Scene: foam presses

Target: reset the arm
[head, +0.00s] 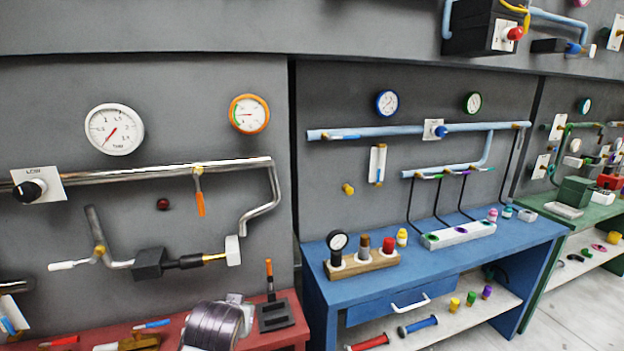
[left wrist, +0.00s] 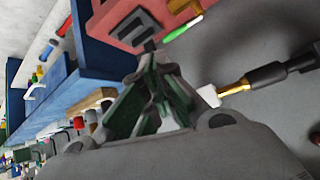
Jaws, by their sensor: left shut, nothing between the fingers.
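My left gripper (left wrist: 150,95) shows in the left wrist view, with its dark green fingers closed together and nothing held between them. The white round end (left wrist: 208,95) of a wall fitting, with a brass stem and black body, is just right of the fingers in that view. I see no contact with it. The same fitting (head: 233,250) hangs on the grey wall in the head view.
A red bench (head: 288,335) with a black holder (head: 275,315) stands at the lower left. A blue bench (head: 480,250) carries a wooden block and a white rack. Pipes (head: 130,173) and gauges (head: 114,129) line the wall.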

